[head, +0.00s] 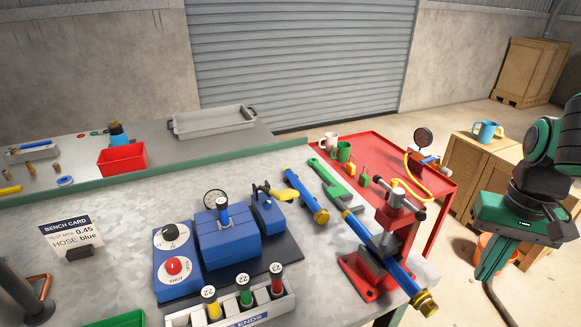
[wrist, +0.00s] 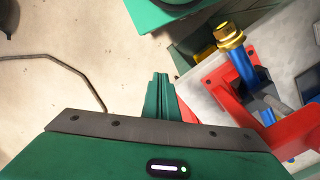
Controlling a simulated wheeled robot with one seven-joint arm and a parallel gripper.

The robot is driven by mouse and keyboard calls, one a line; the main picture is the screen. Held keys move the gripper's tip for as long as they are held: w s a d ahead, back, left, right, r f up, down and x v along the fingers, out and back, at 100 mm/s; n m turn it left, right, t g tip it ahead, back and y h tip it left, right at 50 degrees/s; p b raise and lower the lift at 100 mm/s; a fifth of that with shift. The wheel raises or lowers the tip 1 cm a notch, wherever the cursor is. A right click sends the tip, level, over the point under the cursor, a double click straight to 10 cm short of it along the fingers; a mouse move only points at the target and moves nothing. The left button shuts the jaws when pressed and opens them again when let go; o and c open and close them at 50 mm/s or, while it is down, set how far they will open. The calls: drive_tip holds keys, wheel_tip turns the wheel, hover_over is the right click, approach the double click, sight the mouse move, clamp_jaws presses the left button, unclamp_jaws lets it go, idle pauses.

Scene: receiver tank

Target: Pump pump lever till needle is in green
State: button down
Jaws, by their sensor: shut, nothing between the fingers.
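A blue bench unit (head: 228,240) stands on the grey bench, with a round white-faced gauge (head: 215,198) at its back. The gauge is too small to read its needle or any green band. A second gauge (head: 423,138) with a dark face stands on the red cart with a yellow hose; its needle is not readable either. I cannot tell for sure which part is the pump lever. My gripper (head: 481,276) hangs at the right, beyond the bench's right edge and apart from everything. Its fingers also show in the wrist view (wrist: 161,80), shut and empty.
A red vise (head: 361,278) holds a blue hose with brass ends (head: 424,303) at the bench's right corner; it also shows in the wrist view (wrist: 290,135). The red cart (head: 440,185) stands behind my gripper. A rack (head: 250,312) of numbered fittings is in front.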

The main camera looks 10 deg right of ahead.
drive_tip(key=w+a+r+n+h, duration=0.1)
drive_tip(key=w+a+r+n, duration=0.1)
drive_tip(key=w+a+r, duration=0.5)
drive_tip(key=w+a+r+n, duration=0.3)
drive_tip(key=w+a+r, duration=0.2)
drive_tip(key=w+r, duration=0.3)
drive_tip(key=w+a+r+n, duration=0.1)
drive_tip(key=a+r, duration=0.2)
drive_tip(key=a, duration=0.4)
drive_tip(key=w+a+r+n, duration=0.2)
drive_tip(key=a+r, duration=0.1)
drive_tip(key=a, duration=0.5)
drive_tip(key=w+a+r+n+t+y, duration=0.1)
drive_tip(key=a+r, duration=0.3)
drive_tip(key=a, duration=0.4)
drive_tip(key=shift+w+a+n, duration=0.15)
drive_tip(key=shift+w+n, duration=0.15)
drive_tip(key=shift+w, duration=0.1)
drive_tip(key=shift+f, duration=0.1)
